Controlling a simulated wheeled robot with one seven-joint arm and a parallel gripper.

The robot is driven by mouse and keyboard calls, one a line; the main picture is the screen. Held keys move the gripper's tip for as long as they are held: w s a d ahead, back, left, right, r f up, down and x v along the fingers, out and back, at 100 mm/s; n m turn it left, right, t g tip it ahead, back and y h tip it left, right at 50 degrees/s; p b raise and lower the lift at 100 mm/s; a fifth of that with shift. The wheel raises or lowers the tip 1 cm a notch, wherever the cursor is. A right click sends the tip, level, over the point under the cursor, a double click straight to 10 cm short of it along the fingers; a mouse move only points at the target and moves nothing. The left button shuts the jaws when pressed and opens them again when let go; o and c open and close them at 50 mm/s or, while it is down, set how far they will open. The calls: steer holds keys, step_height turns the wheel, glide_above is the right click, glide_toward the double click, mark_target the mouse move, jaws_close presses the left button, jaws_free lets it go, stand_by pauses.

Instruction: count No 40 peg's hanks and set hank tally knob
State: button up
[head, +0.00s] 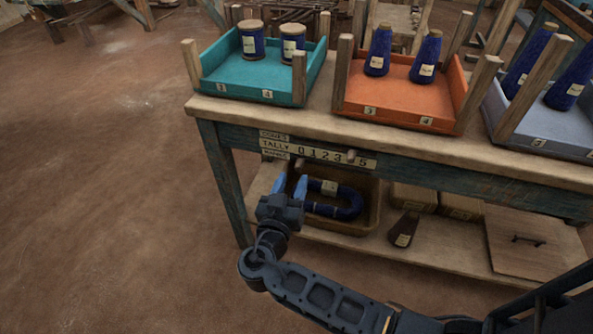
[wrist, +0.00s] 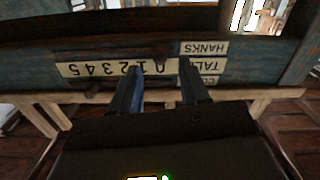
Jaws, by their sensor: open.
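The tally strip (head: 335,158), numbered 0 to 5, is on the table's front rail beside stacked CONES, TALLY and HANKS labels. The lower, HANKS-side knob (head: 299,163) is near the 0. In the wrist view the strip appears upside down, with the hank knob (wrist: 161,58) near 0 and 1. My gripper (head: 289,187) is open and empty just below and in front of the strip's left end. Its fingers (wrist: 160,80) straddle the low numbers. No peg marked No 40 can be made out.
A blue hank (head: 352,200) lies in a brown crate (head: 372,225) on the lower shelf, behind my gripper. A dark tagged cone (head: 403,229) lies right of it. Teal (head: 238,90), orange (head: 395,118) and grey trays with spools or cones stand on top.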

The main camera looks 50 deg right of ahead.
mark_target(299, 170)
steer(key=shift+x, duration=2.2)
jaws_close()
steer(key=shift+s+f, duration=0.1)
steer(key=shift+s, duration=0.05)
